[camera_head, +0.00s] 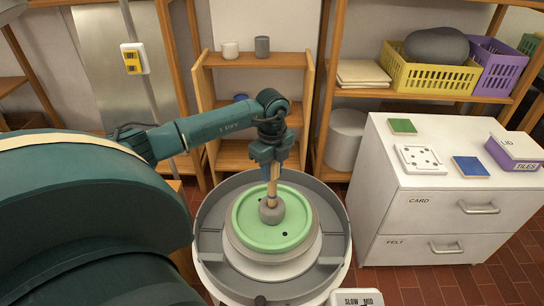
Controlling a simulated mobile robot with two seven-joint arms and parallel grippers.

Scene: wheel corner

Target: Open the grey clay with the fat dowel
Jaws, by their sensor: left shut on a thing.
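My left gripper (272,165) comes in over the wheel and is shut on a pale wooden dowel (273,187). The dowel points down, about upright. Its lower end meets the top of the small grey clay lump (271,212); I cannot tell whether it is touching or pressed in. The clay sits near the middle of a round green bat (251,232) on the wheel. The bat shows a few small dark holes. The dowel's upper end is hidden by the gripper. My right gripper is not in view.
A grey splash pan (211,220) rings the wheel. A speed panel (357,298) stands at its front right. Behind is a wooden shelf (255,60) with cups. A white cabinet (388,203) at right bears tiles and a lid box. Red floor is free at lower right.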

